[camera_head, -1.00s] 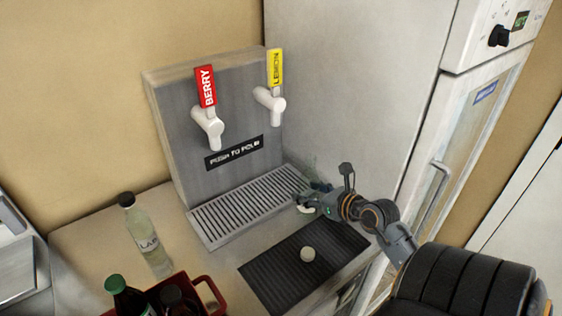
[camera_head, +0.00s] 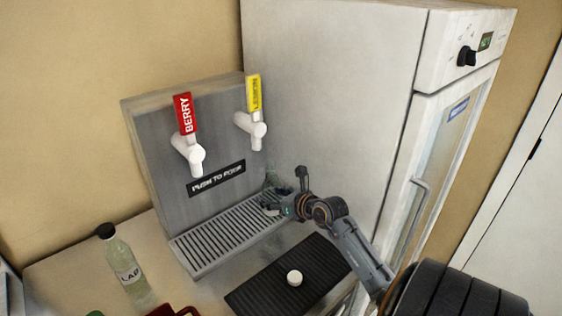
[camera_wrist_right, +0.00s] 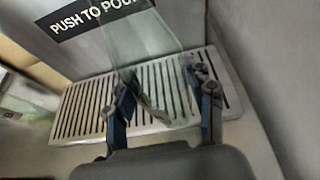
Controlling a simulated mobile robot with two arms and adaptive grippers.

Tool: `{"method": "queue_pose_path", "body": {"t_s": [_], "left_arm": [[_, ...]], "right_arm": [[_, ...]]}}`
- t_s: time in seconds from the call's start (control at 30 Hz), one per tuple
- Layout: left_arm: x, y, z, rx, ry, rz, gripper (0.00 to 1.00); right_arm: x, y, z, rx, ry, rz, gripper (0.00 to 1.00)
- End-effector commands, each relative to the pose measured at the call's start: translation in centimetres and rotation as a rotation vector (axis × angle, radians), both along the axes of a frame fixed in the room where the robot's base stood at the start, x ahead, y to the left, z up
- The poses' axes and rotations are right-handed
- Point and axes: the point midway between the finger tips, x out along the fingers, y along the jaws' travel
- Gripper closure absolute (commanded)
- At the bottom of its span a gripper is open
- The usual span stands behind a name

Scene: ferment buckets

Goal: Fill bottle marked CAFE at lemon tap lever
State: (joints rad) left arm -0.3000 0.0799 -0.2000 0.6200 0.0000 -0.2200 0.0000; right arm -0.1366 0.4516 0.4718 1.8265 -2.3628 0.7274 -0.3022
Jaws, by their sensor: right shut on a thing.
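My right gripper (camera_head: 282,203) is shut on a clear, empty-looking bottle (camera_head: 271,178) at the right end of the drip tray, below the lemon tap lever. In the right wrist view the bottle (camera_wrist_right: 140,45) stands between the two fingers of the gripper (camera_wrist_right: 165,100), over the slotted drip tray (camera_wrist_right: 75,110). No marking can be read on it, and the gripper hides its lower part. The yellow lemon tap lever (camera_head: 254,93) stands upright above its white spout (camera_head: 252,130). My left gripper is not in view.
The red BERRY lever (camera_head: 185,115) is left of the lemon one. A filled bottle marked LAP (camera_head: 126,268) stands on the counter. A white cap (camera_head: 294,278) lies on a black mat (camera_head: 250,293). A tall fridge (camera_head: 330,110) bounds the right side.

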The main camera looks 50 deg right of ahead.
Motion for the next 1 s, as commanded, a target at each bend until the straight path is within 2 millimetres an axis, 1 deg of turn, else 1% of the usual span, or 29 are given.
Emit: {"method": "queue_pose_path", "body": {"t_s": [0.03, 0.3, 0.5, 0.7, 1.0], "left_arm": [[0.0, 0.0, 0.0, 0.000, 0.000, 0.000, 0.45], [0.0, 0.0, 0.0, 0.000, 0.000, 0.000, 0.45], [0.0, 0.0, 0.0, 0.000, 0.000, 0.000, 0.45], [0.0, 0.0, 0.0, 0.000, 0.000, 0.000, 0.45], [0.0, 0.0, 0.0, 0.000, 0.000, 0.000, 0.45]], "right_arm": [[0.7, -0.1, 0.2, 0.000, -0.005, -0.001, 0.86], [3.9, -0.5, 0.2, -0.002, -0.004, -0.001, 0.86], [5.6, -0.7, 0.2, -0.001, -0.004, 0.000, 0.86], [6.4, -0.8, 0.2, -0.002, -0.003, -0.001, 0.86], [6.3, -0.7, 0.1, -0.002, -0.003, -0.001, 0.86]]}}
